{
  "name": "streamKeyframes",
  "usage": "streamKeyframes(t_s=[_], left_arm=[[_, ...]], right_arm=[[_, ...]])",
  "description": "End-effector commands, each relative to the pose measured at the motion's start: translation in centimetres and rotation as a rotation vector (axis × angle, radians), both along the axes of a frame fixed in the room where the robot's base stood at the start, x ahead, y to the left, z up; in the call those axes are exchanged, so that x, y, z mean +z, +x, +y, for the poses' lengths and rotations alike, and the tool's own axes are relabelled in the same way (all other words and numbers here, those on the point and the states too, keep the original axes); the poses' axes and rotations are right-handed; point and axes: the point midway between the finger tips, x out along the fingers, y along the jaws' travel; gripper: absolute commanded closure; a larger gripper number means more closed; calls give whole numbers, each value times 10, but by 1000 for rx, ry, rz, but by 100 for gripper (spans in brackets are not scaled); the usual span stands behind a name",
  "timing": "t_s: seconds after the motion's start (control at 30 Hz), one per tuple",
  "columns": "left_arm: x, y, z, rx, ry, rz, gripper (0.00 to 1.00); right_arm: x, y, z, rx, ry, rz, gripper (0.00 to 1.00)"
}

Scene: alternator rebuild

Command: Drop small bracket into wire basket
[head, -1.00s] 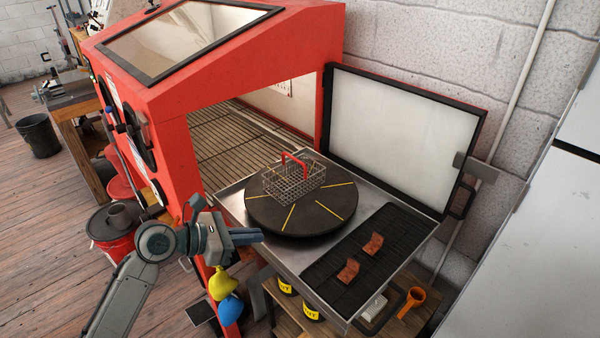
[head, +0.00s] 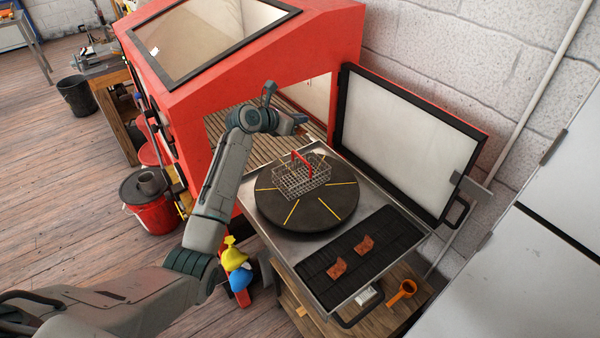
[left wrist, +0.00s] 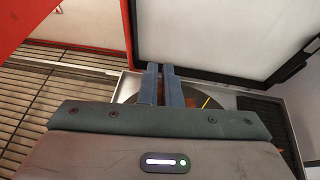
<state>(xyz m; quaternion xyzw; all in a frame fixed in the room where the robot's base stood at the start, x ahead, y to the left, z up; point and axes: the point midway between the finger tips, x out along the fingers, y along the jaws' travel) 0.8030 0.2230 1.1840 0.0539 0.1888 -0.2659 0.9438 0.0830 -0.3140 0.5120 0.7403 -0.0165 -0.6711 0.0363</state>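Two small rust-brown brackets lie apart on the black ribbed mat, one nearer (head: 337,269) and one farther back (head: 364,244). The wire basket (head: 301,180) with its red handle stands upright on the round dark turntable (head: 310,215). No bracket is visible inside it. My left gripper (head: 300,119) is raised just behind the basket, in front of the red cabinet's opening. My right gripper is out of view.
The red cabinet (head: 230,85) stands behind and left, its white-lined door (head: 405,135) swung open at right. The metal tray (head: 262,238) carries the turntable and the ribbed mat (head: 385,230). The space above the mat is clear.

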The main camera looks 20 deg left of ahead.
Motion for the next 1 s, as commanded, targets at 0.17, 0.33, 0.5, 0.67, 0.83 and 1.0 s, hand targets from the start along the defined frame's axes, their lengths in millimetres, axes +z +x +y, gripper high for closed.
streamKeyframes(t_s=[0.17,0.33,0.5,0.67,0.83,1.0], left_arm=[[-23,-1,0,0,-1,2,100],[-36,0,0,-1,-1,-1,100],[-42,0,0,0,-2,-1,100],[-42,0,0,0,-1,-2,100],[-42,-1,0,0,-1,-2,76],[-42,-1,0,0,-1,-1,70]], right_arm=[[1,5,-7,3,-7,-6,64],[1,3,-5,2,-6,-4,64],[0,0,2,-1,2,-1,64],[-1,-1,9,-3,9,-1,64],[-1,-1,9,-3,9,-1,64],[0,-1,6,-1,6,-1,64]])
